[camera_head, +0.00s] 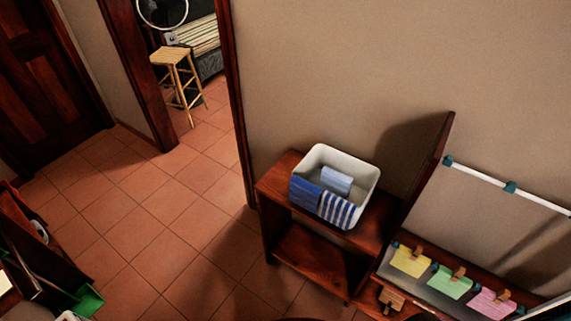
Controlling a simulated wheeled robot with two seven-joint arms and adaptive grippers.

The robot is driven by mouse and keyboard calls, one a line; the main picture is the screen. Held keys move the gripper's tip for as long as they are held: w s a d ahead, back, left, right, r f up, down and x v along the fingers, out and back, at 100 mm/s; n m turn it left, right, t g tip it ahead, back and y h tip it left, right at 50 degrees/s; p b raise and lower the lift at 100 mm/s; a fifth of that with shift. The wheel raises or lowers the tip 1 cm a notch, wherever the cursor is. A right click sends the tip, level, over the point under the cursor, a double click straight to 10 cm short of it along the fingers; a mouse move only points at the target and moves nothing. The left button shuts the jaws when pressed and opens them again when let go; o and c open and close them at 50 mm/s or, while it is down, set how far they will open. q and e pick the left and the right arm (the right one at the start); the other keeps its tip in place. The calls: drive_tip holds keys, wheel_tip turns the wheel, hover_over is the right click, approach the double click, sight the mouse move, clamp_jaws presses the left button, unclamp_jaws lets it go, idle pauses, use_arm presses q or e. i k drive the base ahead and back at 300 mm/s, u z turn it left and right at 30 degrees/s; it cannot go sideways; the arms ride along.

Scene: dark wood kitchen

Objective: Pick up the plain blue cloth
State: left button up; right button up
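A white bin (361,170) stands on top of a dark reddish wood shelf unit (282,177). A darker blue cloth (304,192) hangs over its front rim at the left and looks plain. A blue-and-white striped cloth (336,209) hangs beside it on the right. A lighter blue cloth (337,181) lies inside the bin; its pattern is too small to tell. Neither of my grippers shows in the head view.
A wooden stool (178,80) stands beyond the doorway. The tiled floor (150,205) left of the shelf is clear.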

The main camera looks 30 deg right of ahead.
sight(306, 194)
drive_tip(key=i, duration=0.3)
drive_tip(key=u, duration=0.95)
drive_tip(key=i, duration=1.25)
drive_tip(key=z, duration=2.55)
